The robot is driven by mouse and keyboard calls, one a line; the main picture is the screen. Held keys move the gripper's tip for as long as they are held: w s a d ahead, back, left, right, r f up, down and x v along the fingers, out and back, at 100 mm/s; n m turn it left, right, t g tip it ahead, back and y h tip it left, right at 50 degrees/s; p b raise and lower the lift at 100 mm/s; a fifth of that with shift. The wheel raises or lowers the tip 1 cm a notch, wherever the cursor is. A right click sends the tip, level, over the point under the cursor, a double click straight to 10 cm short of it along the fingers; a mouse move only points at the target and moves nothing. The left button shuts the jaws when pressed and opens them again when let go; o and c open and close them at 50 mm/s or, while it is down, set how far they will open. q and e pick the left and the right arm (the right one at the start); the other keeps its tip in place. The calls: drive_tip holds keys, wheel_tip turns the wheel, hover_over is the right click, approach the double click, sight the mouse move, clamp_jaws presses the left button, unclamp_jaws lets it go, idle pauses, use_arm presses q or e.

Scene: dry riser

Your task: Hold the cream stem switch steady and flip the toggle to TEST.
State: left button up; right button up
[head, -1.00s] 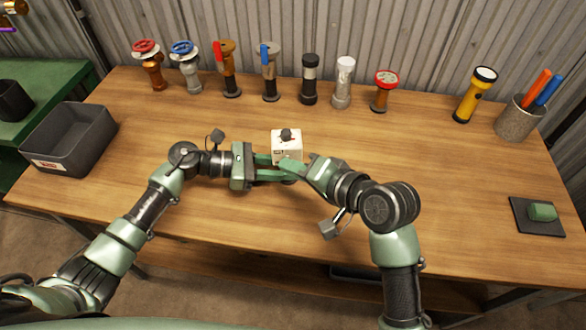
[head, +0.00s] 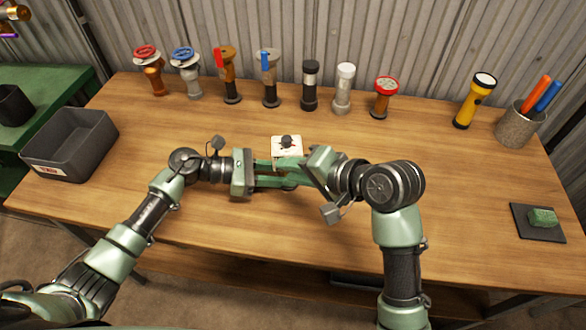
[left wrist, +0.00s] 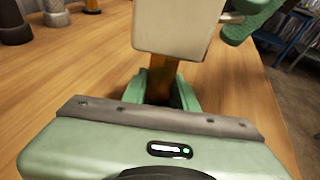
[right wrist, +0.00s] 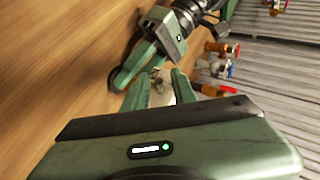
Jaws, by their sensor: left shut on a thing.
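Several valves and capped fittings stand along the back of the bench (head: 450,180). A yellow flashlight (head: 474,100) and a pen cup (head: 521,125) are at back right. A dark bin (head: 70,150) is at left, a green block (head: 543,217) on a dark pad at right.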

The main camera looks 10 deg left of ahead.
drive_tip(key=shift+d, duration=0.1)
drive_tip(key=v, duration=1.2)
use_arm(q)
drive_tip(key=o, duration=1)
drive_tip(key=shift+o, duration=0.2)
